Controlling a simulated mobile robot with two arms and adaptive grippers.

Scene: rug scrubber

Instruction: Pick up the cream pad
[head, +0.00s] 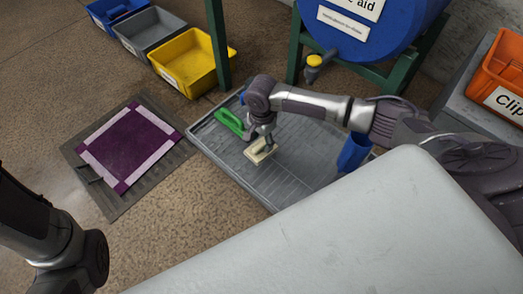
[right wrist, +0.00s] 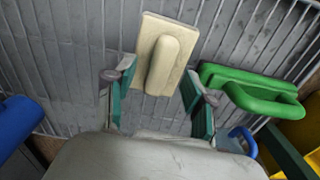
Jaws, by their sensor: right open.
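The cream pad (head: 260,153) lies on the grey ribbed tray (head: 285,188). It is a flat rectangular block with a raised rounded handle on top. In the right wrist view the cream pad (right wrist: 165,58) lies just ahead of my right gripper (right wrist: 159,84), its handle in line with the gap between the fingers. My right gripper (head: 264,136) is open and empty, pointing down over the pad in the head view. I cannot tell whether a finger touches the pad. Only part of my left arm shows at the left edge; its gripper is out of view.
A green pad with a handle (head: 230,122) lies close beside the cream one. A blue container (head: 354,152) stands at the tray's right. Green stand legs (head: 218,45) rise behind. A purple rug (head: 130,147) lies on the left; yellow (head: 186,62) and other bins stand behind.

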